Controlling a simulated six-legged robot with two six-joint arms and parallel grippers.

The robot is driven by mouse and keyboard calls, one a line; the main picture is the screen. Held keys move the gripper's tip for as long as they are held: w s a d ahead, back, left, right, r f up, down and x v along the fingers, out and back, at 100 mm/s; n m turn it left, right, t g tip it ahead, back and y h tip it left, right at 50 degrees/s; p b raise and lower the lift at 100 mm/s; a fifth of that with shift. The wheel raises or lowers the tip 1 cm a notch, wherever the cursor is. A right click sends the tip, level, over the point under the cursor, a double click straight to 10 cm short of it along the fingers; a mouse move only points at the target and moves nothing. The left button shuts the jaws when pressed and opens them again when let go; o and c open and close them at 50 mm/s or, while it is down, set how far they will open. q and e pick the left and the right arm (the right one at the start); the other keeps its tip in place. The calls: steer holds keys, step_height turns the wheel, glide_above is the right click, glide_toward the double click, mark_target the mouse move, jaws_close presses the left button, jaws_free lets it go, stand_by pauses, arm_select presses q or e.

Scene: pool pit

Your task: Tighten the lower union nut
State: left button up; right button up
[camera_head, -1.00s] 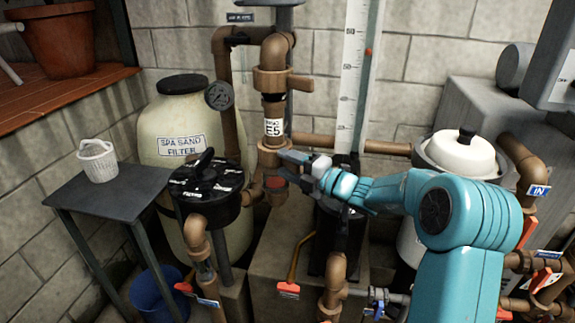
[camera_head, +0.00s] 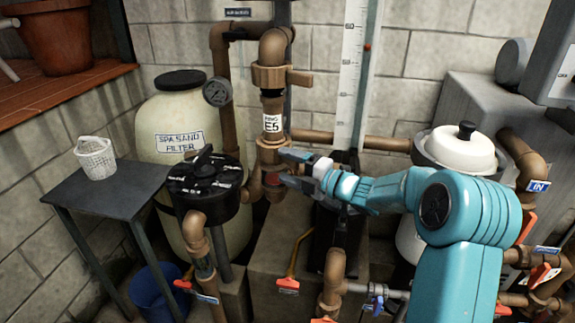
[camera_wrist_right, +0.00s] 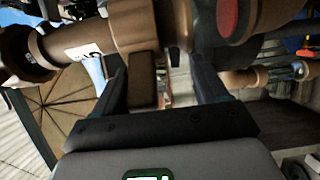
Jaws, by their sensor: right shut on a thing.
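The lower union nut (camera_head: 268,153) is a brown ring on the vertical brown pipe, under the white E5 label. In the right wrist view the nut (camera_wrist_right: 130,32) shows with its block-shaped lug (camera_wrist_right: 142,82) between my fingers. My right gripper (camera_head: 283,167) reaches in from the right and is shut on the nut at this lug. In the wrist view the lug lies close to the left finger. A gap shows towards the right finger. In the head view the fingers hide the lug. My left gripper is not in view.
An upper union nut (camera_head: 268,77) with a lug sits above the label. A black-lidded pump pot (camera_head: 205,187) stands left of my gripper, before the sand filter (camera_head: 170,115). A white basket (camera_head: 96,160) sits on a small table (camera_head: 125,192). Pipes and red-handled valves crowd the lower right.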

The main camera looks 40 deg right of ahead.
steer(key=v, duration=0.7)
steer(key=shift+r, duration=0.15)
steer(key=shift+s, duration=0.1)
